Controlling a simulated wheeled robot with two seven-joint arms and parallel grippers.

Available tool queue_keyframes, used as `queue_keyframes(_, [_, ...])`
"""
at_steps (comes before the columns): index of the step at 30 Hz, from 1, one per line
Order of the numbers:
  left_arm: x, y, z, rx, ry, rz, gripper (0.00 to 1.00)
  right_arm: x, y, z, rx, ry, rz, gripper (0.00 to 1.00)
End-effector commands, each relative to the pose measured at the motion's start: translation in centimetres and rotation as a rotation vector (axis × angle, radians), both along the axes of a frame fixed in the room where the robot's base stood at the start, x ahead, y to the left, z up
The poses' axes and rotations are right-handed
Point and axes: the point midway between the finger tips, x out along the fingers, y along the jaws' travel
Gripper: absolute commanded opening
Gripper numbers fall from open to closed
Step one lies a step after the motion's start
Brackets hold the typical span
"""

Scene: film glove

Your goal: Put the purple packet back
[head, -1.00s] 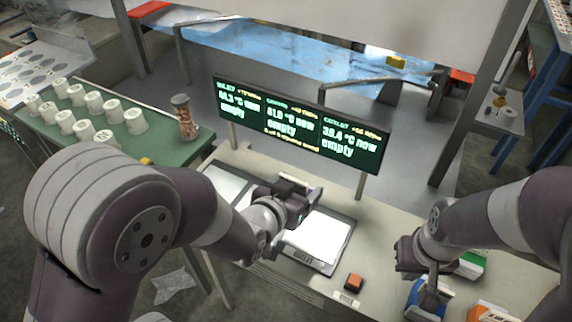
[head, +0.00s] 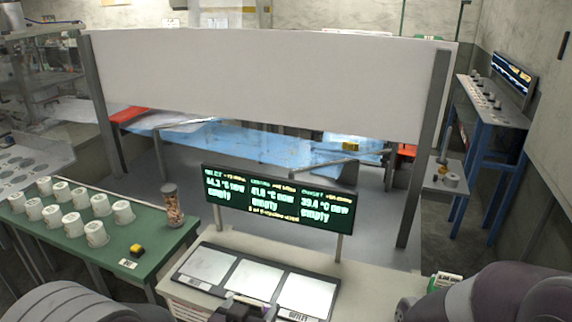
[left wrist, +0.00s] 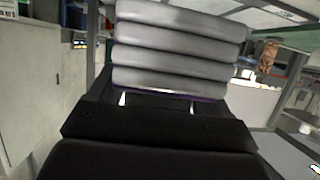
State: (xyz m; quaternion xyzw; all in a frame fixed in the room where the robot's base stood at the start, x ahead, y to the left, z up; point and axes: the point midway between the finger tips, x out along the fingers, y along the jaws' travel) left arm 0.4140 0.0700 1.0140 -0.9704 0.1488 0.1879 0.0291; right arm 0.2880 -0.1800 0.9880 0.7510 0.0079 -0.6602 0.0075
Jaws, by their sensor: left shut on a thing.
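In the left wrist view, a grey ribbed packet with a thin purple edge (left wrist: 178,50) stands in front of the black body of my left gripper (left wrist: 158,100). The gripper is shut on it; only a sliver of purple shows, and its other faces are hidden. In the head view, my left gripper (head: 243,308) is cut by the bottom edge, in front of the pale panels. The packet cannot be made out there. My right arm enters at lower right, with its gripper out of the picture.
Three pale panels (head: 253,283) lie in a dark frame on the bench. Behind them stands a display (head: 281,200) reading "empty" three times. A green table (head: 155,238) at left holds several white cups, a jar (head: 173,205) and a yellow button (head: 137,250). A white board (head: 265,85) hangs behind.

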Motion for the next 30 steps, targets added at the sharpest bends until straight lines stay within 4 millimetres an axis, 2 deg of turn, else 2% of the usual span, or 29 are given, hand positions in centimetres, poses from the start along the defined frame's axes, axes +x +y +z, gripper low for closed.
queue_keyframes(8, [0.9, 4.4, -5.9, 0.001, 0.006, 0.109, 0.40, 0.0, 0.0, 0.0, 0.000, 0.001, 0.000, 0.00])
queue_keyframes(15, [1.7, 9.1, -12.3, -0.002, 0.007, 0.229, 0.40, 0.0, 0.0, 0.0, 0.000, 0.001, 0.000, 0.00])
queue_keyframes(21, [2.5, 12.4, -16.8, -0.003, 0.004, 0.313, 0.40, 0.0, 0.0, 0.0, 0.000, 0.001, 0.000, 0.00])
queue_keyframes(30, [2.5, 12.1, -16.4, -0.003, 0.003, 0.305, 0.40, 0.0, 0.0, 0.0, 0.000, 0.001, 0.000, 0.00])
